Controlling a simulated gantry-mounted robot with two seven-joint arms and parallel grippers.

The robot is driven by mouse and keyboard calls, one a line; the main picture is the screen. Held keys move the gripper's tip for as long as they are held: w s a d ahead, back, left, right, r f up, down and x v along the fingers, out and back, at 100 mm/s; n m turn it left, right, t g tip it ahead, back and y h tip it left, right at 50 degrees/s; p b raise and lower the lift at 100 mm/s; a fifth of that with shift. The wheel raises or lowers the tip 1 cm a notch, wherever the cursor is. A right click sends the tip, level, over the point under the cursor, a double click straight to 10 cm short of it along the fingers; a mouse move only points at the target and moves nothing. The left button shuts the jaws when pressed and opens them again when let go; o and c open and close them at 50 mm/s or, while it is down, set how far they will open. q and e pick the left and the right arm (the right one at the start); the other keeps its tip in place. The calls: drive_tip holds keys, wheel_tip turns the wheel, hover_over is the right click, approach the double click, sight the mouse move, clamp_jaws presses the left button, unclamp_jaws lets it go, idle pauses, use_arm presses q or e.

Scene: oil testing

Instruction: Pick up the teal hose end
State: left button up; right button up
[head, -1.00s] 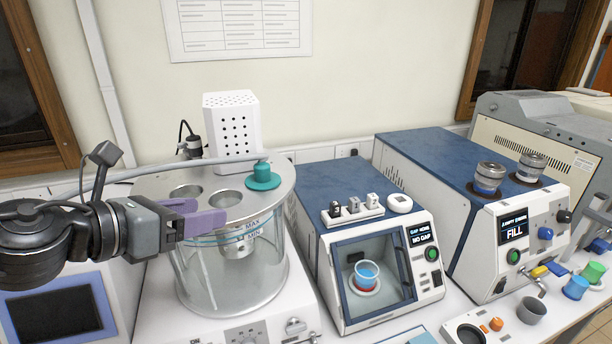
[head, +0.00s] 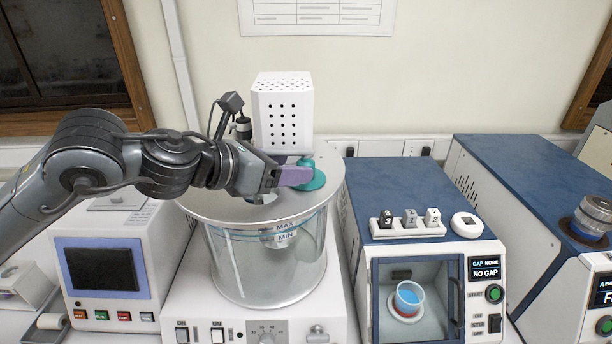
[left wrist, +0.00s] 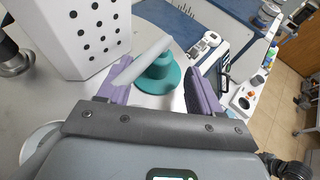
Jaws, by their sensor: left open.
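The teal hose end (head: 317,182) is a round flanged fitting on the lid (head: 235,200) of a clear bath, near its back right. My left gripper (head: 296,176), with purple fingers, is beside and partly in front of it in the head view. In the left wrist view, the teal hose end (left wrist: 158,80) shows between the two open fingers (left wrist: 163,92), with no clear contact. A pale grey hose (left wrist: 142,63) runs from its top across towards the left finger. My right gripper is not in view.
A white perforated box (head: 283,115) stands close behind my left gripper. A blue-topped tester (head: 395,185) with numbered blocks on top is to the right. A unit with a dark screen (head: 103,268) is at the left.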

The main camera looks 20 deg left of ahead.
sight(299, 164)
use_arm(q)
drive_tip(key=shift+w+d+p, duration=0.25)
drive_tip(key=shift+w+p, duration=0.05)
drive_tip(key=shift+w, duration=0.1)
drive_tip(key=p+x, duration=0.1)
drive_tip(key=x, duration=0.2)
drive_tip(key=shift+w, duration=0.1)
drive_tip(key=shift+w+d+f+p, duration=0.2)
drive_tip(key=shift+w+f+p, duration=0.1)
drive_tip(key=shift+w, duration=0.05)
drive_tip(key=c, duration=1.1)
drive_tip(key=shift+c, duration=0.5)
drive_tip(key=shift+r, duration=0.15)
